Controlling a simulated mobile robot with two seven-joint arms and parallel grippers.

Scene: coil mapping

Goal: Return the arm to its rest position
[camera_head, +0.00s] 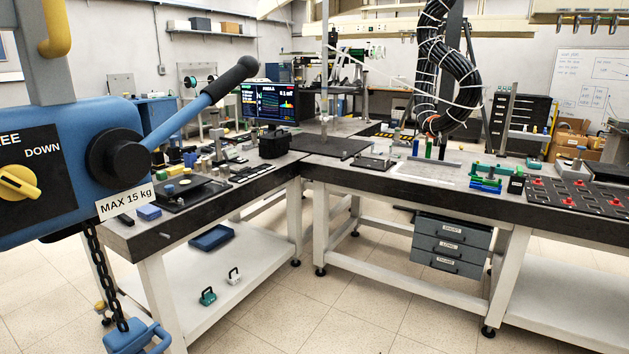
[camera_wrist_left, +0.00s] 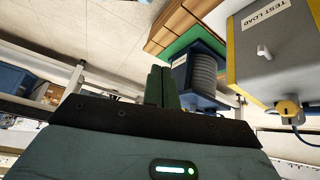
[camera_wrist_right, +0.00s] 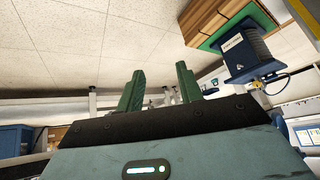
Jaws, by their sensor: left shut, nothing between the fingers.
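Neither of my grippers shows in the head view. In the left wrist view my left gripper (camera_wrist_left: 162,88) has its two green fingers together, with nothing between them. In the right wrist view my right gripper (camera_wrist_right: 160,88) has its two green fingers spread well apart, with empty space between them. Both grippers are apart from the things around them. Beyond the left fingers is a blue device with a grey ribbed cylinder (camera_wrist_left: 204,76). A blue device (camera_wrist_right: 248,55) also shows to the right of the right fingers.
A blue hoist box with a lever (camera_head: 70,165) and a hanging chain (camera_head: 105,280) fills the left of the head view. Workbenches (camera_head: 420,190) carry many parts. A black cable bundle (camera_head: 440,60) hangs above. A grey "TEST LOAD" box (camera_wrist_left: 280,50) is near my left gripper. Floor (camera_head: 330,310) is open.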

